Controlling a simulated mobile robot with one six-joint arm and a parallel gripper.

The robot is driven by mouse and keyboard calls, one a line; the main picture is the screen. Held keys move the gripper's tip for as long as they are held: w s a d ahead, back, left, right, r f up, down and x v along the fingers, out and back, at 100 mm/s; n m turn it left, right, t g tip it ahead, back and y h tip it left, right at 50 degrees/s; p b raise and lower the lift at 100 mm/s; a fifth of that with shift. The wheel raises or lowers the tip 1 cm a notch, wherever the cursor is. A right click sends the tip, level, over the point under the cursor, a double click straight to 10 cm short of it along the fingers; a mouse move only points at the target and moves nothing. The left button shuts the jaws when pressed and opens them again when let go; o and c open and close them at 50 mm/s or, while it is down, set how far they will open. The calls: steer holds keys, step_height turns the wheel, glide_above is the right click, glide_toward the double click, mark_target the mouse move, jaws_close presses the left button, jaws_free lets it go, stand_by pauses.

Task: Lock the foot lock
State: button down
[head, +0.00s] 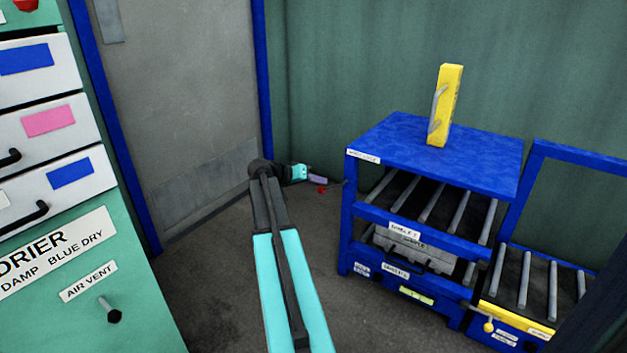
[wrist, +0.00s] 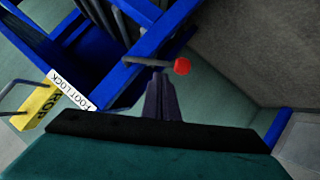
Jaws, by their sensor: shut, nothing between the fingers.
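The foot lock is a short grey lever with a red knob (wrist: 182,66), standing out from a blue frame in the wrist view. In the head view the red knob (head: 321,190) shows small, low by the left side of the blue rack. A white FOOT LOCK label (wrist: 72,90) sits on the frame in the wrist view. My gripper (wrist: 158,78) is shut and empty, its tips close to the lever just left of the knob. I cannot tell whether they touch. In the head view my gripper (head: 324,179) is small, at the far end of my arm.
The blue rack (head: 440,150) with rollers carries a yellow block (head: 446,105) on top. A roller stand (head: 530,285) is at the right. A green drier cabinet (head: 90,280) is at the left, a grey door (head: 180,100) behind. Dark floor (head: 215,270) is clear between them.

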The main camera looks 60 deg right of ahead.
steer(key=shift+s+d+f, duration=0.1)
steer(key=shift+s+f, duration=0.2)
steer(key=shift+f, duration=0.15)
steer(key=shift+f, duration=0.1)
